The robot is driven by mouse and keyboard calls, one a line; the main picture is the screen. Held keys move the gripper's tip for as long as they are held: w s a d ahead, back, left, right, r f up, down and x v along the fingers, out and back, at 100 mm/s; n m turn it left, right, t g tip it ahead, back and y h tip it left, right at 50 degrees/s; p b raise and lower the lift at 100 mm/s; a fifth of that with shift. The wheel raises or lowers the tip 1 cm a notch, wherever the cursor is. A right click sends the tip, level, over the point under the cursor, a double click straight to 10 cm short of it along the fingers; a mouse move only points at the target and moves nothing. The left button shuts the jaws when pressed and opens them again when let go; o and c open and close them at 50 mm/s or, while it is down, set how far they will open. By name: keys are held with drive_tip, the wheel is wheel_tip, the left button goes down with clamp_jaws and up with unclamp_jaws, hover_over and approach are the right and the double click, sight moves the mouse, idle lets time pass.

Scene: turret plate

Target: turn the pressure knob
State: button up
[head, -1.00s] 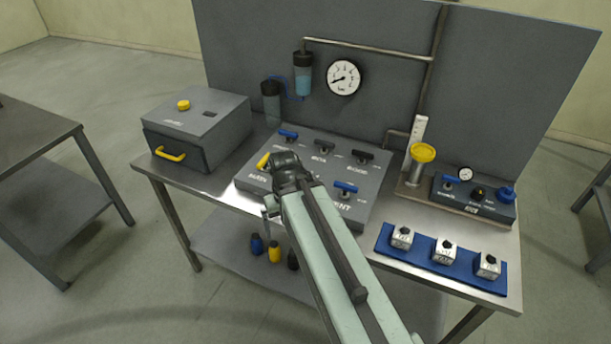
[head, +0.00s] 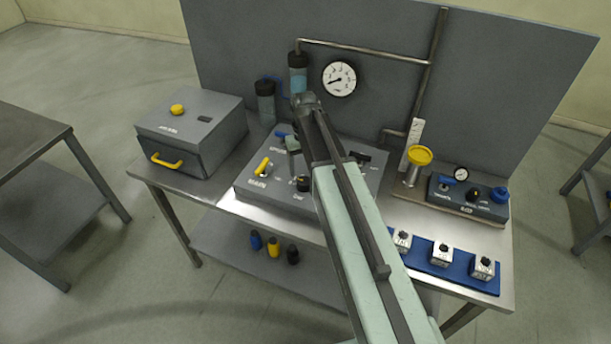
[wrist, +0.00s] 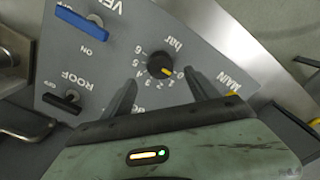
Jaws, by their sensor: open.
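The pressure knob (wrist: 161,65) is a small round black knob with a yellow mark, set in a "bar" dial numbered up to 6. Its yellow mark points toward the low numbers. In the head view the knob (head: 303,183) sits at the front of the grey valve panel (head: 247,187). My gripper (wrist: 161,77) is open and empty, its two dark fingers apart on either side of the knob's near edge in the wrist view. I cannot tell whether the fingers touch it. In the head view my gripper (head: 294,150) points down over the panel, partly hidden by my arm.
A yellow handle (head: 262,167) sits left of the knob. A round gauge (head: 339,79) hangs on the back board. Labelled blocks (head: 441,253) stand on a blue mat at right.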

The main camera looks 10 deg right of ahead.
sight(304, 180)
drive_tip(key=shift+w+f, duration=0.2)
drive_tip(key=shift+f, duration=0.25)
wheel_tip(304, 180, down, 7)
drive_tip(key=b, duration=0.8)
drive_tip(key=shift+f, duration=0.2)
drive_tip(key=shift+r, duration=0.1)
drive_tip(key=c, duration=1.3)
drive_tip(key=shift+a, duration=0.2)
drive_tip(key=shift+c, duration=0.3)
drive_tip(key=shift+d, duration=0.1)
